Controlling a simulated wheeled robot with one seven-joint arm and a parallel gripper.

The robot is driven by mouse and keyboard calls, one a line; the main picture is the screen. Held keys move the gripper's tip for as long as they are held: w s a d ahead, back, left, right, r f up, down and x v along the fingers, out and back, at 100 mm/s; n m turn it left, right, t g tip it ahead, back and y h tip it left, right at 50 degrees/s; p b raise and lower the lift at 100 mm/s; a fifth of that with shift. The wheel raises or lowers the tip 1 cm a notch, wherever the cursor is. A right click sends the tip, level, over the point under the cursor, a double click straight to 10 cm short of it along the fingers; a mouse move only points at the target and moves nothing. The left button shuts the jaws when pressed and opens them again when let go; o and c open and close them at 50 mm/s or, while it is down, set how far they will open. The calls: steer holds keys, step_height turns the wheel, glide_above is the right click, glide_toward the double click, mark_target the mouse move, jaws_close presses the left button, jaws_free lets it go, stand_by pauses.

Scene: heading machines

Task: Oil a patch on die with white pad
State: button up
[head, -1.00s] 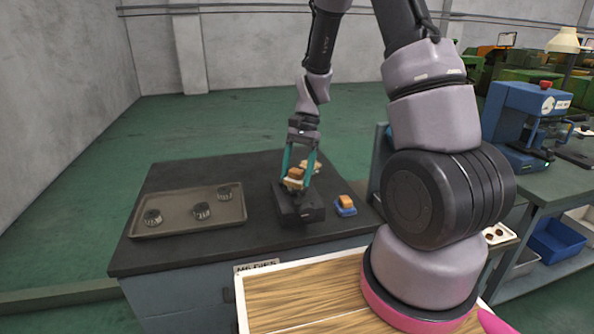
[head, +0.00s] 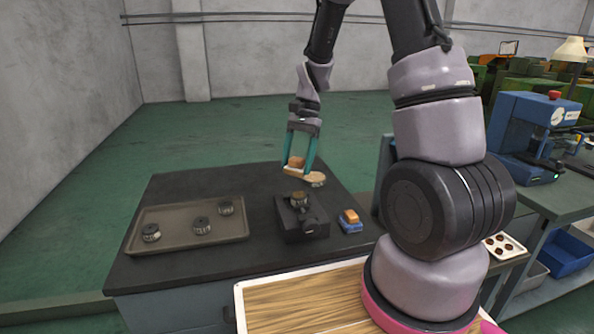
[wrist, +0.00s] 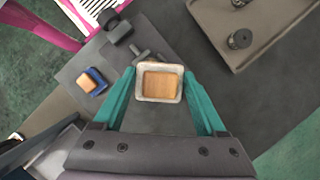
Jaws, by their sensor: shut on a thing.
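My gripper (head: 301,166) is shut on the white pad (head: 310,178), a pale-rimmed piece with a tan block on top. In the wrist view the white pad (wrist: 143,96) sits between the teal fingers. The die sits in a black holder (head: 302,230) on the dark bench. I cannot tell whether the die's top carries oil.
A blue pad (head: 351,227) with an orange-tan block lies right of the holder. A tray (head: 180,240) with several dark round dies is at the left of the bench (head: 160,272). A blue machine (head: 520,140) stands on another bench at right.

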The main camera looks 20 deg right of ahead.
steer(key=shift+r, duration=1.35)
steer(key=w+d+f+m+t, duration=0.1)
steer(key=d+f+m, duration=0.2)
steer(key=d+f, duration=0.1)
steer(key=w+d+f+m+t+y, duration=0.1)
steer(key=d+f+m, duration=0.2)
steer(key=d, duration=0.1)
steer(key=w+d+f+m+t, duration=0.1)
steer(key=d+f+m, duration=0.2)
steer(key=d+f, duration=0.1)
steer(key=shift+w+d+f, duration=0.3)
steer(key=shift+w+d, duration=0.1)
steer(key=shift+d, duration=0.15)
steer(key=shift+f, duration=2.35)
steer(key=o, duration=1.4)
steer(key=shift+f, duration=0.1)
